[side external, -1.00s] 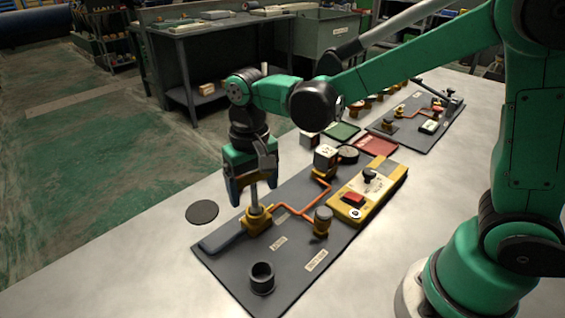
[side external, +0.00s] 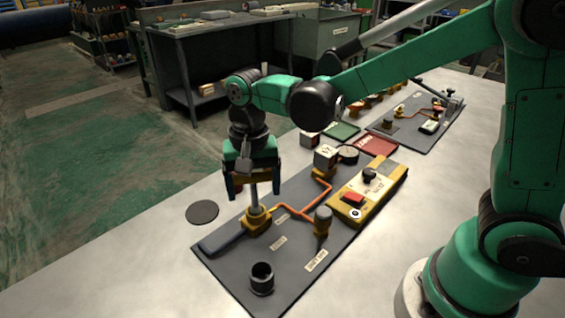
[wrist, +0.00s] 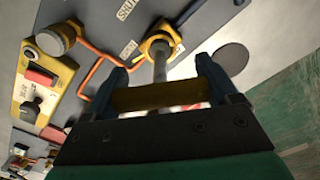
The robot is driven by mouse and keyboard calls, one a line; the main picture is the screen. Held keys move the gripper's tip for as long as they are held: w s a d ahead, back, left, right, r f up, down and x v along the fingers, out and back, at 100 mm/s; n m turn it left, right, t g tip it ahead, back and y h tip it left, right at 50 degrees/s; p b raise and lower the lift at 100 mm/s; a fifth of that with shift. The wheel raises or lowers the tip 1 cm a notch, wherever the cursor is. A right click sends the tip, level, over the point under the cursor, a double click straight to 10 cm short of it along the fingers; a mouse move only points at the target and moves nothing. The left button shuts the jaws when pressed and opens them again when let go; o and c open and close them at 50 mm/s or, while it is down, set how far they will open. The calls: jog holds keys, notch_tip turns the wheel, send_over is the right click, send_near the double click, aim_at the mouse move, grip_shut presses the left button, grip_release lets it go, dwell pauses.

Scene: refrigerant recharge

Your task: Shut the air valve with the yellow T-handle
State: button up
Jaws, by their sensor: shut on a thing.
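The air valve (side external: 257,219) has a yellow body on the near dark panel, with an upright grey stem (side external: 255,195). Its yellow T-handle (wrist: 158,97) shows in the wrist view as a crossbar on top of the stem. My gripper (side external: 254,182) points down over the valve and is shut on the T-handle, with one blue finger at each end of the bar. In the side view the gripper mostly hides the handle. The valve body also shows in the wrist view (wrist: 157,42).
The dark panel (side external: 215,262) carries an orange line (side external: 291,209), a knobbed fitting (side external: 322,221), an open black cup (side external: 262,279) and a yellow box (side external: 366,193) with a red button. A round dark disc (side external: 202,212) lies left. The near table is clear.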

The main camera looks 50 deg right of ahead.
jog(key=shift+m, duration=4.5)
